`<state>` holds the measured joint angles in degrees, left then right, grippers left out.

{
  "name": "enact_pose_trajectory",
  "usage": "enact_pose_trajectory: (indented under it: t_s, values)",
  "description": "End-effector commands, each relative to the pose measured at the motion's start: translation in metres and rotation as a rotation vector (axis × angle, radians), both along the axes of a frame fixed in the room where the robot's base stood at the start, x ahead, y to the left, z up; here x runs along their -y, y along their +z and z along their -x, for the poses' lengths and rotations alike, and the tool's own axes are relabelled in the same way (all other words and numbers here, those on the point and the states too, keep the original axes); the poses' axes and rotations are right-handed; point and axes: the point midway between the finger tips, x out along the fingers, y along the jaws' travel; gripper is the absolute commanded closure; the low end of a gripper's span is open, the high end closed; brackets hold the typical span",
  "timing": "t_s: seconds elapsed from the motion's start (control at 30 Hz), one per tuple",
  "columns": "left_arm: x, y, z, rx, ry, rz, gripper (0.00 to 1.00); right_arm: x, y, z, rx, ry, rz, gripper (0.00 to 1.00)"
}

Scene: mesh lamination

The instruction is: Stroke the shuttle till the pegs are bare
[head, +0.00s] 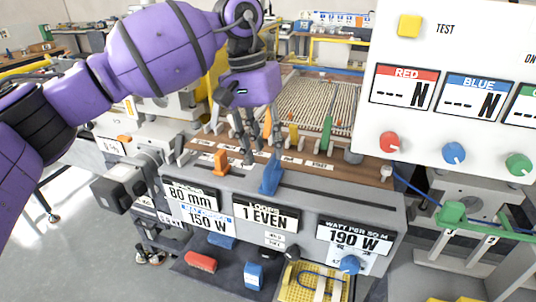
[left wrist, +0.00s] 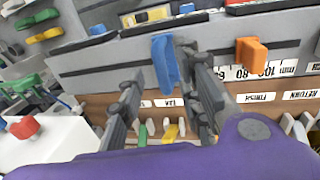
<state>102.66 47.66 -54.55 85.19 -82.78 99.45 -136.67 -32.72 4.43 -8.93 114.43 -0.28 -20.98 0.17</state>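My left gripper (head: 258,154) reaches down from above over the front console. Its two fingers are apart. A blue upright handle (head: 270,176) on the console stands at the fingertips, and in the left wrist view the blue handle (left wrist: 165,62) shows between them, closer to the right finger. Contact cannot be told. An orange slider (head: 221,162) sits to its left, beside a millimetre scale. Yellow (head: 293,133) and green (head: 326,134) upright levers stand behind, at the wooden strip. The mesh bed (head: 312,100) of pale parallel rods lies beyond. I cannot tell which part is the shuttle or which are pegs.
Console displays read 80 mm, 150 W, 1 EVEN and 190 W (head: 353,237). A white panel (head: 455,110) with red, blue and green knobs stands at right. A yellow basket (head: 312,284) and a dark mat (head: 225,272) with red and blue items lie below the console.

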Motion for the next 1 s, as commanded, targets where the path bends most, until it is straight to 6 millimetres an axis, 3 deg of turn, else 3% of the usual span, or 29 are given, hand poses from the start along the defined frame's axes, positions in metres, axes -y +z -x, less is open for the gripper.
enact_pose_trajectory:
  t_s: [0.2, 0.53, 0.8, 1.0]
  values:
    - [0.005, -0.025, 0.002, 0.001, 0.0, 0.001, 0.68, 0.0, 0.005, -0.003, 0.008, -0.001, -0.001, 0.68]
    - [0.006, -0.031, 0.002, 0.0, 0.0, 0.002, 0.68, 0.0, 0.006, -0.003, 0.008, -0.003, -0.001, 0.68]
    - [0.007, -0.031, 0.002, 0.0, 0.0, 0.003, 1.0, 0.0, 0.006, -0.002, 0.008, -0.002, -0.001, 0.68]
    - [0.007, -0.031, 0.002, 0.0, 0.001, 0.003, 1.0, 0.0, 0.005, -0.002, 0.007, -0.001, -0.001, 0.68]
